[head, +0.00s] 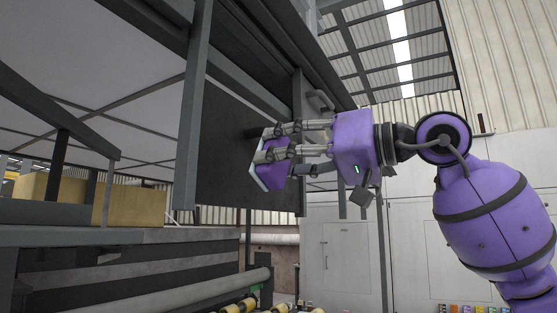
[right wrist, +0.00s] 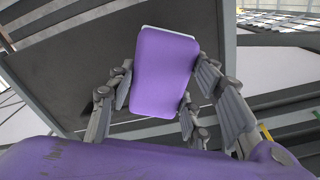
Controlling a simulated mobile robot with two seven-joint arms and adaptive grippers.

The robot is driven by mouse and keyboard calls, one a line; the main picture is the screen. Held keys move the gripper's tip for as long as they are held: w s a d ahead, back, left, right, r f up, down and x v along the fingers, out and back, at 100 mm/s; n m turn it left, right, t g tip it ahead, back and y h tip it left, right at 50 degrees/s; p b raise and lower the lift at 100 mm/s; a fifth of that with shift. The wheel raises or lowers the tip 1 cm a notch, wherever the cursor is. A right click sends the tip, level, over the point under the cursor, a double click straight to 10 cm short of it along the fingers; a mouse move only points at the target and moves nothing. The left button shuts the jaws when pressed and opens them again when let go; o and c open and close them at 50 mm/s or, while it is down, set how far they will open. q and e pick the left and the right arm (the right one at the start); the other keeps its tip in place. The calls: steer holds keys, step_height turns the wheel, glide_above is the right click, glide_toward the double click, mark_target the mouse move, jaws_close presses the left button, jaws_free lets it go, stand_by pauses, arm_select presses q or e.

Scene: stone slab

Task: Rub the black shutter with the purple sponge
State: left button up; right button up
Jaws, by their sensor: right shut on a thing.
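The black shutter (head: 225,150) is a dark upright panel in a grey metal frame, in the middle of the head view. In the right wrist view the shutter (right wrist: 55,50) fills much of the background. My right gripper (head: 272,148) reaches in from the right and is shut on the purple sponge (head: 270,172). The sponge (right wrist: 163,68) has a pale edge and sits between the fingers in the right wrist view. It is in front of the shutter; I cannot tell whether it touches. The fingers hide part of it. My left gripper is not in view.
Grey frame posts (head: 194,110) flank the shutter. A grey handle (head: 320,98) is on the right of the frame. Cardboard-coloured boxes (head: 130,205) stand on a ledge at left. A conveyor with yellow rollers (head: 247,304) lies below. White cabinets (head: 340,262) stand behind.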

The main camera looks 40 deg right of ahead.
steer(key=shift+s, duration=0.1)
steer(key=shift+v, duration=1.4)
